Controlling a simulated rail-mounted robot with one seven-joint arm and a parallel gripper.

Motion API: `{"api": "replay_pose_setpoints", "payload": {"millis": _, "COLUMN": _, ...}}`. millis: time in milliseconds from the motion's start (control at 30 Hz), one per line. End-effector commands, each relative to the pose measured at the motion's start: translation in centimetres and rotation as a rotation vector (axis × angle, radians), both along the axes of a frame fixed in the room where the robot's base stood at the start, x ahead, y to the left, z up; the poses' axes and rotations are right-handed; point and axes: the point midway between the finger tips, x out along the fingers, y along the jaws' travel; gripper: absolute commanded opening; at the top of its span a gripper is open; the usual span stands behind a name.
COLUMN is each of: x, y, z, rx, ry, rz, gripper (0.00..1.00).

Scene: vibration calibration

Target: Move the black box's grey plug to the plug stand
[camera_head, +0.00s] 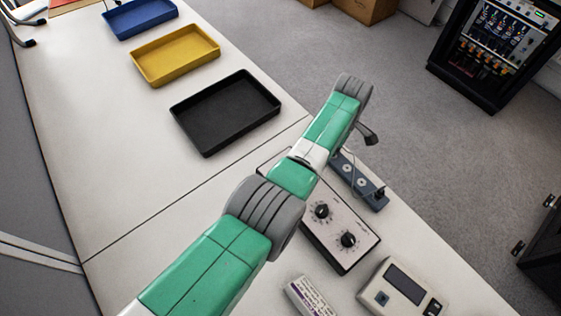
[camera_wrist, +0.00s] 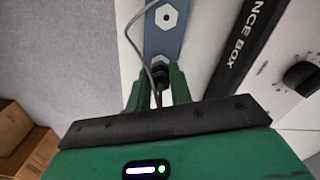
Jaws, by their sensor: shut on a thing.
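My gripper (camera_wrist: 158,82) is shut on a dark plug (camera_wrist: 160,72) in the wrist view. A thin grey cable (camera_wrist: 147,38) loops up beside the plug. The blue-grey plug stand (camera_wrist: 152,40) lies right under the plug, with a white hexagonal socket (camera_wrist: 168,17) showing bare farther up. The plug is over or at another socket, partly covered; I cannot tell whether it is seated. The stand (camera_head: 346,172) shows in the head view, partly behind my arm. The black-edged box (camera_head: 325,238) with two knobs lies beside the stand. My gripper is largely hidden in the head view.
A grey meter (camera_head: 403,291) and a small white labelled device (camera_head: 309,296) are near the front. Black (camera_head: 210,145), yellow (camera_head: 185,77) and blue (camera_head: 140,31) trays stand farther back. A dark plug (camera_head: 380,193) is at the stand's near end. Left tabletop is clear.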

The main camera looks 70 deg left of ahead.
Motion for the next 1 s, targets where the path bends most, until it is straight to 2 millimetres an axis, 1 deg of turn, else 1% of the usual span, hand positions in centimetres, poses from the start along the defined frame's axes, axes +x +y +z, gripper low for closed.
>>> {"api": "replay_pose_setpoints", "payload": {"millis": 200, "x": 0.01, "y": -0.02, "z": -0.76, "rx": 0.001, "ry": 0.001, "rz": -0.018, "gripper": 0.0}}
{"api": "replay_pose_setpoints", "payload": {"millis": 1000, "x": 0.01, "y": -0.01, "z": -1.0, "rx": 0.0, "ry": 0.0, "rz": -0.02, "gripper": 0.0}}
